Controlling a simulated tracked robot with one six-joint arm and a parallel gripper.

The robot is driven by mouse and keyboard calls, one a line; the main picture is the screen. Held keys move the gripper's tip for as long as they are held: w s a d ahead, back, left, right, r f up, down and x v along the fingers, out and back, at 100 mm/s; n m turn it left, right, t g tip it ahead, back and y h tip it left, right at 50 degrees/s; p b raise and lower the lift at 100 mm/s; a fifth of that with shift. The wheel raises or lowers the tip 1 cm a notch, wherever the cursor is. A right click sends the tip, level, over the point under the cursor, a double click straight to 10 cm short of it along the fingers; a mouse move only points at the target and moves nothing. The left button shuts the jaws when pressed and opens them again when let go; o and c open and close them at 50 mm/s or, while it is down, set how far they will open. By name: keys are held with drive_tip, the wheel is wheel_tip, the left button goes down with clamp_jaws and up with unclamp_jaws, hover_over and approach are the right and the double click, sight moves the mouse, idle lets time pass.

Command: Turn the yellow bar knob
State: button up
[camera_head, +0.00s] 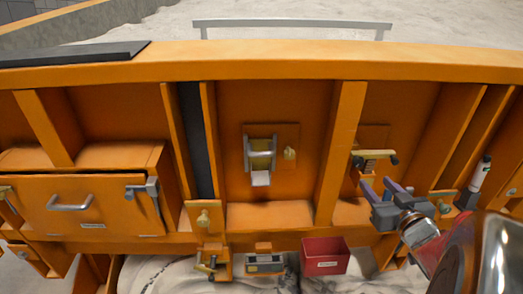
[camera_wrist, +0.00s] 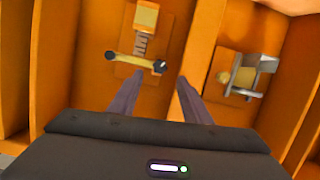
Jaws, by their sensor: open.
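The yellow bar knob (camera_head: 376,154) is on an orange panel bay right of centre in the head view, with a dark end. In the wrist view the bar (camera_wrist: 136,61) lies slightly tilted, above and left of the gap between my fingertips, below a threaded shaft (camera_wrist: 142,43) and a yellow block (camera_wrist: 145,17). My gripper (camera_head: 378,183) is open and empty, just below the bar in the head view. Its two fingers (camera_wrist: 157,82) point toward the panel in the wrist view. The bar appears apart from both fingers.
A roll holder (camera_head: 261,152) with a small yellow knob (camera_head: 290,153) is in the bay to the left. Orange ribs (camera_head: 342,150) flank the bays. A red bin (camera_head: 325,259) hangs below. A white bottle (camera_head: 478,177) stands right of my gripper.

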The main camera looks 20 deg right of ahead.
sight(360, 164)
drive_tip(key=s, duration=0.1)
drive_tip(key=s+t+y, duration=0.1)
drive_tip(key=s+d+y, duration=0.1)
drive_tip(key=shift+f+t, duration=0.3)
drive_tip(key=shift+f, duration=0.05)
drive_tip(key=shift+w, duration=0.1)
drive_tip(key=w, duration=0.4)
drive_tip(key=w+d, duration=0.1)
drive_tip(key=w, duration=0.4)
drive_tip(key=w+d, duration=0.1)
drive_tip(key=w, duration=0.3)
drive_tip(key=shift+w+d, duration=0.1)
drive_tip(key=shift+w, duration=0.2)
drive_tip(key=shift+c, duration=0.4)
drive_tip(key=c, duration=0.9)
drive_tip(key=shift+o, duration=0.2)
